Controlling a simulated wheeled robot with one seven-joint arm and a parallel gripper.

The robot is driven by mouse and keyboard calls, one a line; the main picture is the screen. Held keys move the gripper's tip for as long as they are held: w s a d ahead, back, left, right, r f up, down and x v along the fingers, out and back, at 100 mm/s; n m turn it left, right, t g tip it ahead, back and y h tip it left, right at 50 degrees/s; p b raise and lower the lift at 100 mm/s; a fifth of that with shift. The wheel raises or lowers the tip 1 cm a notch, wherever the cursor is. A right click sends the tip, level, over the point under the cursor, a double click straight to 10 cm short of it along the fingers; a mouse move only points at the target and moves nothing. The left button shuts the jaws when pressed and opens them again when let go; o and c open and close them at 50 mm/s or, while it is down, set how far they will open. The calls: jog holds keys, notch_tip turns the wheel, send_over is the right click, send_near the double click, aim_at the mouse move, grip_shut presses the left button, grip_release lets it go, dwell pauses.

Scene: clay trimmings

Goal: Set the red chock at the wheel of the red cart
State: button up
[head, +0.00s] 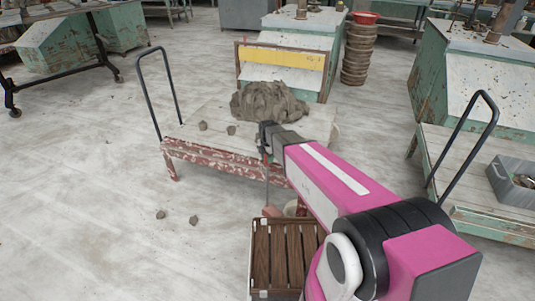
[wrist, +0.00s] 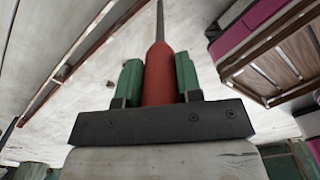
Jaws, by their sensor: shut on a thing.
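The red cart (head: 215,158), with peeling red paint and a pale top, stands at the centre of the head view; its red edge (wrist: 98,48) crosses the upper left of the wrist view. My gripper (head: 266,151) is at its near side, shut on the red grip (wrist: 158,75) of a long thin rod. The rod hangs down to a small red piece, apparently the red chock (head: 271,211), near the floor. A pale round part, perhaps a cart wheel (head: 290,208), shows beside it, partly hidden by my arm. Whether they touch I cannot tell.
A slatted wooden crate (head: 262,256) stands just in front of the red piece. A clay heap (head: 268,101) and small lumps lie on the cart. Two clay bits (head: 194,219) lie on the floor. A green bench or cart (head: 487,212) is at right.

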jog(key=shift+f, duration=0.8)
dwell(0.4)
jog(key=o, duration=0.9)
jog(key=shift+o, duration=0.2)
notch_tip(320, 180, up, 11)
jog(key=s+d+r+m, duration=0.1)
jog(key=s+d+m, duration=1.7)
jog(key=m, duration=0.8)
jog(key=shift+s+d+r+m, duration=0.2)
jog(key=shift+s+d+m, duration=0.15)
jog(key=shift+s, duration=0.35)
